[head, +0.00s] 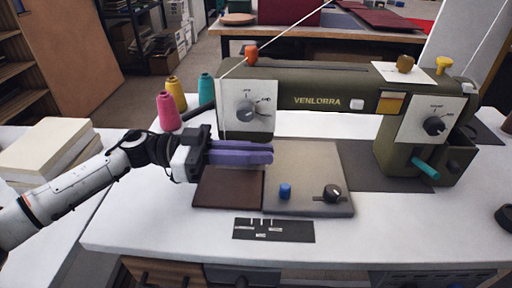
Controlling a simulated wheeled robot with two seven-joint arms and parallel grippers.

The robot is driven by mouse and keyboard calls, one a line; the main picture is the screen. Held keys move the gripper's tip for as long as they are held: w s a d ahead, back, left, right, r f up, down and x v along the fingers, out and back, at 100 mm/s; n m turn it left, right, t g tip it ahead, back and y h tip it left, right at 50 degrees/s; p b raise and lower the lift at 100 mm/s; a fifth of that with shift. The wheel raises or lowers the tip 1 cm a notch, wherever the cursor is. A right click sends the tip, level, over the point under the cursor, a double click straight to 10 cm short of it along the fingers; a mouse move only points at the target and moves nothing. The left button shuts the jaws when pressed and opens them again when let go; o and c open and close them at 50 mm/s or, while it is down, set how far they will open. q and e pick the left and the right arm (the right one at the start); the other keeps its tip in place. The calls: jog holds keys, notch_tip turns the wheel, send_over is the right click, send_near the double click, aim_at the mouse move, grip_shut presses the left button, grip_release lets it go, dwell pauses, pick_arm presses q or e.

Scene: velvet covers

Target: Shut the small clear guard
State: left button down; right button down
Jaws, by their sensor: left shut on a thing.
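My left gripper (272,154), with long purple fingers, reaches in from the left below the needle head of the olive sewing machine (316,88). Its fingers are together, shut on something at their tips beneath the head. The small clear guard cannot be made out clearly; its see-through body and the fingers hide its outline, so its angle cannot be told. The fingers lie above the brown plate (228,190) and the left edge of the grey bed plate (310,165). My right gripper is not in view.
Pink (168,111), yellow and teal thread cones stand behind my left arm. A teal lever (425,168) sticks out at right. The table's front is mostly clear.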

aim_at(254, 168)
pick_arm(q)
jog(key=f+m, duration=0.1)
jog(key=m, duration=0.2)
jog(key=shift+s+f, duration=0.35)
jog(key=shift+f, duration=0.05)
jog(key=shift+s+f+m+b, duration=0.15)
jog(key=shift+f+m+b, duration=0.2)
jog(key=shift+f+m, duration=0.6)
jog(key=shift+r+m, duration=0.2)
jog(key=shift+m, duration=0.15)
jog(key=c, duration=1.9)
grip_release()
jog(key=shift+r, duration=0.15)
jog(key=shift+a, duration=0.2)
jog(key=a, duration=1)
